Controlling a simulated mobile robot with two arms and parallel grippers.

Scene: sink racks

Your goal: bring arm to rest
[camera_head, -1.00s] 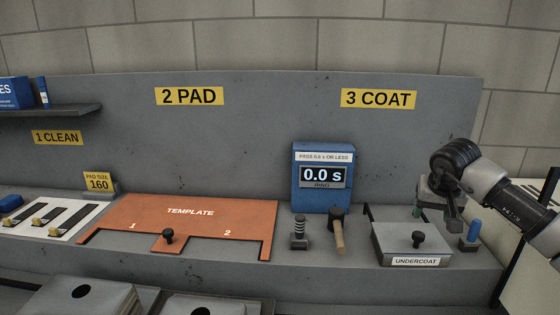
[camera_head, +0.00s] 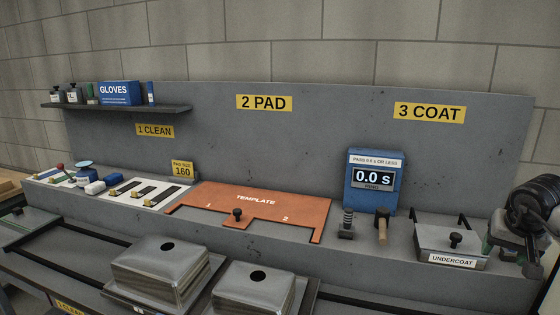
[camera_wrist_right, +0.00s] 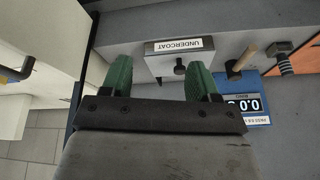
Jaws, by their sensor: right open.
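My right gripper (camera_head: 514,262) is at the right edge of the head view, beside the grey undercoat box (camera_head: 432,238). In the right wrist view its two green fingers (camera_wrist_right: 160,78) stand apart with nothing between them. The undercoat box (camera_wrist_right: 165,64) with its black knob shows beyond the fingers, apart from them as far as I can tell. My left gripper is not in view.
The grey bench holds an orange template (camera_head: 275,207), a blue timer (camera_head: 360,201) reading 0.0 s, a wooden-handled tool (camera_head: 382,230) and a pad size sign (camera_head: 182,169). Two grey sinks (camera_head: 150,270) (camera_head: 240,300) sit in front. A shelf (camera_head: 120,108) holds a gloves box.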

